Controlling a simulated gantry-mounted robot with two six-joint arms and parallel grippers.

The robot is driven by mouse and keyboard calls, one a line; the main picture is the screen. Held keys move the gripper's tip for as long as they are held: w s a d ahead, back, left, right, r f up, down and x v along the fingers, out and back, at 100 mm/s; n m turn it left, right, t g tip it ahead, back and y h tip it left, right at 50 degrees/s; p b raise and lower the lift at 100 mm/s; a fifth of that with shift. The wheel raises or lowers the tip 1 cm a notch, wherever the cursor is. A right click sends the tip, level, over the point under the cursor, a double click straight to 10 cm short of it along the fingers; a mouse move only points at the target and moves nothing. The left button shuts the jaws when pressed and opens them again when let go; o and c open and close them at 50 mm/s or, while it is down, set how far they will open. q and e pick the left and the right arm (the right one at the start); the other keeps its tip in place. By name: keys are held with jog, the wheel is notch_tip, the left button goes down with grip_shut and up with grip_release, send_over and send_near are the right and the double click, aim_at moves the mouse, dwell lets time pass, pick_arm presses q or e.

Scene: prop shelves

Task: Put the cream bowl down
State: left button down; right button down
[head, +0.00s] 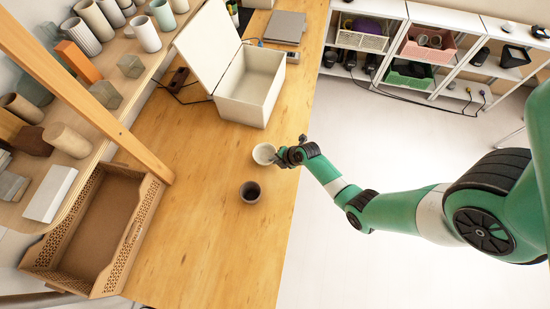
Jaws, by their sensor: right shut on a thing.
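The cream bowl (262,155) is over the right part of the wooden table, left of my right gripper. My right gripper (281,156) comes in from the right and is shut on the bowl's right side. The bowl looks roughly upright. I cannot tell whether its base touches the table. My left gripper is not in view.
A dark cup (250,192) stands on the wooden table (205,230) just below the bowl. A white box (250,88) with its lid open stands behind. A brown tray (147,205) lies at left beside a shelf of props. The table's front middle is clear.

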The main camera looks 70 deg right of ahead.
jog(key=shift+f, duration=0.25)
jog(key=shift+f, duration=0.1)
jog(key=shift+f, duration=0.15)
jog(key=c, duration=0.9)
grip_release()
